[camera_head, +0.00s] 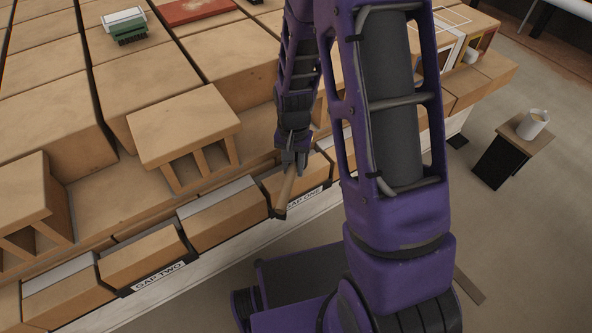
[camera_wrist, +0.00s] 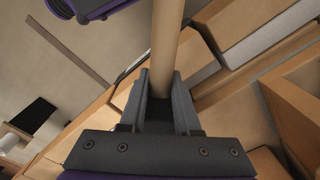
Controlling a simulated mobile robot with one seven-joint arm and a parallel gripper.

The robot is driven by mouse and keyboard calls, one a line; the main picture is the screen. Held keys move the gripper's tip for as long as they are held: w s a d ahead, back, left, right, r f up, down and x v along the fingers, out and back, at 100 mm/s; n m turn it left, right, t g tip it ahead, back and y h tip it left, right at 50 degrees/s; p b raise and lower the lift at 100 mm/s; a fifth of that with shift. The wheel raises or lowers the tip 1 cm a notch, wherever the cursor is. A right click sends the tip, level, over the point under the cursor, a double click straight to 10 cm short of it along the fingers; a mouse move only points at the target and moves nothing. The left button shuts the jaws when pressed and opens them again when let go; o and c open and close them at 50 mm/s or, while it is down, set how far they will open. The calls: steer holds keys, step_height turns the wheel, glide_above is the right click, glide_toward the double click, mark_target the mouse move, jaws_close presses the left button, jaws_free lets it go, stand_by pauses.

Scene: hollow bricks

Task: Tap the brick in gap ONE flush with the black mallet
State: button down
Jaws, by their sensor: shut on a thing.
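My gripper (camera_head: 293,158) is shut on the pale wooden handle (camera_head: 287,187) of the mallet, in front of the brick row. In the wrist view the handle (camera_wrist: 165,45) runs from between the jaws (camera_wrist: 160,95) up out of the picture. I cannot make out the black mallet head in either view. The brick in gap ONE (camera_head: 314,174) sits behind the GAP ONE label (camera_head: 305,199), partly covered by the handle and my arm. I cannot tell how far it stands out, or whether the mallet touches it.
The GAP TWO label (camera_head: 160,276) marks another brick (camera_head: 143,260) further left. A hollow brick (camera_head: 183,128) stands on the ledge behind the row. A green-and-white brush (camera_head: 126,25) lies on the bricks. A small stand with a mug (camera_head: 532,125) is at right; floor around it is open.

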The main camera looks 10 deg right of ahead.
steer(key=shift+f+b, duration=1)
steer(key=shift+f, duration=0.45)
steer(key=shift+r, duration=0.1)
steer(key=shift+r+p, duration=0.95)
steer(key=shift+r, duration=0.25)
steer(key=shift+r+p, duration=2.2)
steer(key=shift+r, duration=0.8)
